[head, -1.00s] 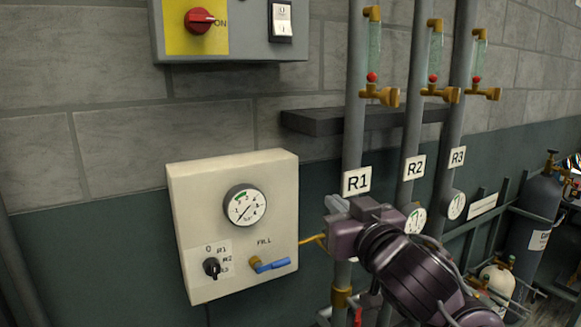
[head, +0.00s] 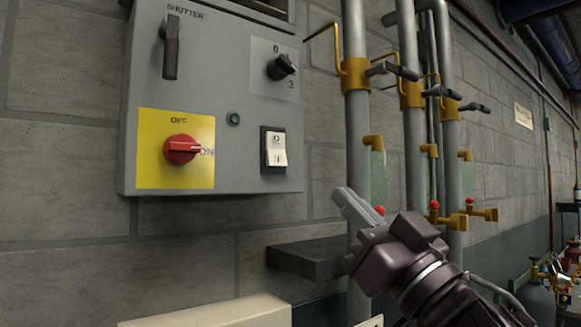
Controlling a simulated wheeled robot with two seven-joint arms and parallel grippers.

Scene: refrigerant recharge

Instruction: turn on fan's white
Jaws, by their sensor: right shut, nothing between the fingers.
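The grey fan control box (head: 222,110) hangs on the wall at the upper left. The white rocker switch (head: 276,150) sits in a black frame at its lower right. A red rotary knob (head: 182,149) on a yellow plate points toward ON. A black selector knob (head: 281,67) and a SHUTTER lever (head: 171,47) are above. A small dark green lamp (head: 233,118) is between. My right gripper (head: 352,205) is shut and empty, below and right of the white switch, apart from the box. My left gripper is not in view.
Grey vertical pipes (head: 357,120) with brass valves stand right of the box, behind my right gripper. A dark shelf (head: 306,258) juts from the wall below the box. A cream box top (head: 215,314) shows at the bottom. Gas cylinders stand at far right.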

